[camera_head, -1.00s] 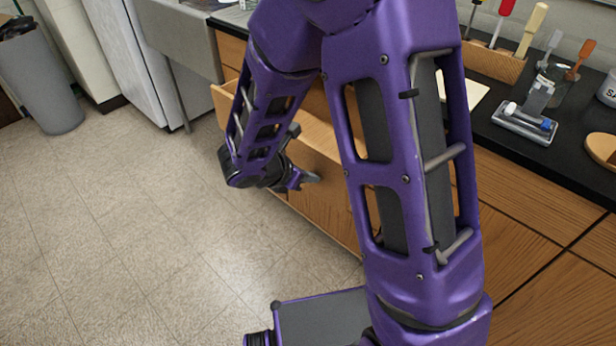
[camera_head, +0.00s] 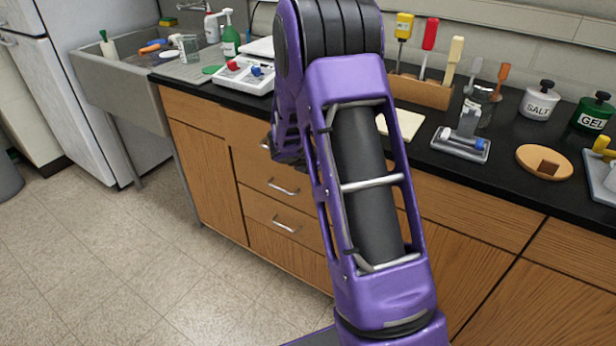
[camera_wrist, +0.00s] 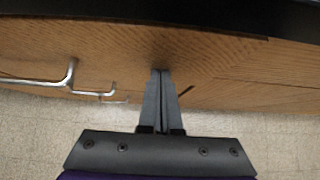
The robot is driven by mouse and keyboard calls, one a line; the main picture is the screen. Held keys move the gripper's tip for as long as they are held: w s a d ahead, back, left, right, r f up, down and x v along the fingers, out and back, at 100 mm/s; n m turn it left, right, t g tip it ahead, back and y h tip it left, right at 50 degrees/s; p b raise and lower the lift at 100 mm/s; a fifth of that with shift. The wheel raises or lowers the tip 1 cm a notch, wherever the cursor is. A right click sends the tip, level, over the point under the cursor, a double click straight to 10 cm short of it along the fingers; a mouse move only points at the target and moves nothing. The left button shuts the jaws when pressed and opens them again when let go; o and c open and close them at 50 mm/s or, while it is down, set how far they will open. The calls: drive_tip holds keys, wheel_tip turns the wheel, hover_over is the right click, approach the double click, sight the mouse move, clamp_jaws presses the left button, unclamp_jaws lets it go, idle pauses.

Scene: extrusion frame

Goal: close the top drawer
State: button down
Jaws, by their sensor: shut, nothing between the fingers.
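The top drawer (camera_head: 248,133) is in the wooden cabinet front, left of my arm in the head view. Its visible front looks flush with the cabinet, and my arm hides its right part. Its handle (camera_head: 265,145) is partly covered by my arm. In the wrist view my gripper (camera_wrist: 161,74) is shut and empty, its fingertips at the wooden front (camera_wrist: 110,45). I cannot tell whether they touch it. A bar handle (camera_wrist: 45,81) is to their left. The fingers are hidden in the head view.
Lower drawers with handles (camera_head: 285,224) look shut. The black countertop (camera_head: 500,182) above carries a tool block (camera_head: 425,92), jars and a small scale-like device (camera_head: 246,75). A sink (camera_head: 125,85) stands at the left. The tiled floor (camera_head: 130,260) in front is clear.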

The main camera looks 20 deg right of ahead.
drive_tip(key=shift+w+d+r, duration=0.15)
drive_tip(key=shift+w+d, duration=0.5)
drive_tip(key=shift+d, duration=0.35)
